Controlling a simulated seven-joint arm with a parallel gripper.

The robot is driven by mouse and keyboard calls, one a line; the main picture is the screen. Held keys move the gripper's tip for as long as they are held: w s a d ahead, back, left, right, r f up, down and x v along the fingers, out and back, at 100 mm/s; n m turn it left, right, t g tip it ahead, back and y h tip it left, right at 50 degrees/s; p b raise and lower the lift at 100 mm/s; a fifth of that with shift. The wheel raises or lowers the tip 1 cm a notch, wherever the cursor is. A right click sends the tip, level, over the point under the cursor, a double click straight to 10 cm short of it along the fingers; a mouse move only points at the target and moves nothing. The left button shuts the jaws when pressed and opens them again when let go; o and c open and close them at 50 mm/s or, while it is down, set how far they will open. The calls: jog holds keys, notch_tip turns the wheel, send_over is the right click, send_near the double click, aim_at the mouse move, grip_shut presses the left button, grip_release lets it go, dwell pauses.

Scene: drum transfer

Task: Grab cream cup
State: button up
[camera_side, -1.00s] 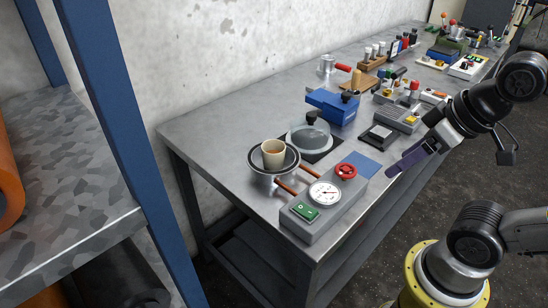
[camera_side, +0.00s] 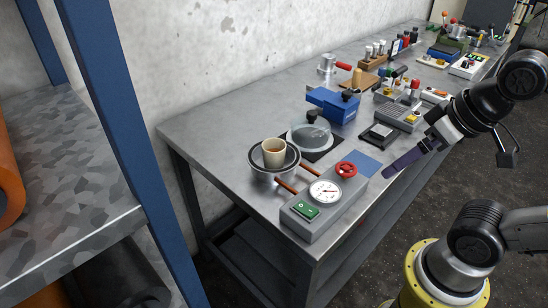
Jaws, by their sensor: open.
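The cream cup (camera_side: 273,156) stands upright in a round, dark-rimmed pan (camera_side: 256,168) near the front left of the workbench. My gripper (camera_side: 386,173) is well to the right of the cup, beyond the gauge box, at the bench's right edge. It is open and empty, with its dark purple fingers pointing down and left. The fingers overlap from this angle, so the gap between them is hard to see.
A grey box (camera_side: 324,205) with a gauge, green switch and red knob (camera_side: 346,170) stands between cup and gripper. A blue device (camera_side: 333,105) and several tools fill the bench farther back. A blue shelf post (camera_side: 128,150) is left.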

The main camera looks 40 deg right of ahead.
jog(key=w+r+m, duration=0.4)
jog(key=r+m, duration=0.1)
jog(key=r, duration=0.1)
jog(key=w+r+m+g, duration=0.1)
jog(key=w+r+m, duration=0.3)
jog(key=w+m, duration=0.55)
jog(key=m+g, duration=0.2)
jog(key=g, duration=0.1)
send_over(274, 156)
jog(key=w+d, duration=0.1)
jog(key=d, duration=0.1)
notch_tip(274, 156, down, 10)
jog(key=shift+g, duration=0.7)
jog(key=f, duration=0.8)
jog(key=w+f, duration=0.1)
jog(key=f, duration=0.3)
jog(key=shift+w+f, duration=0.1)
jog(key=shift+f, duration=3)
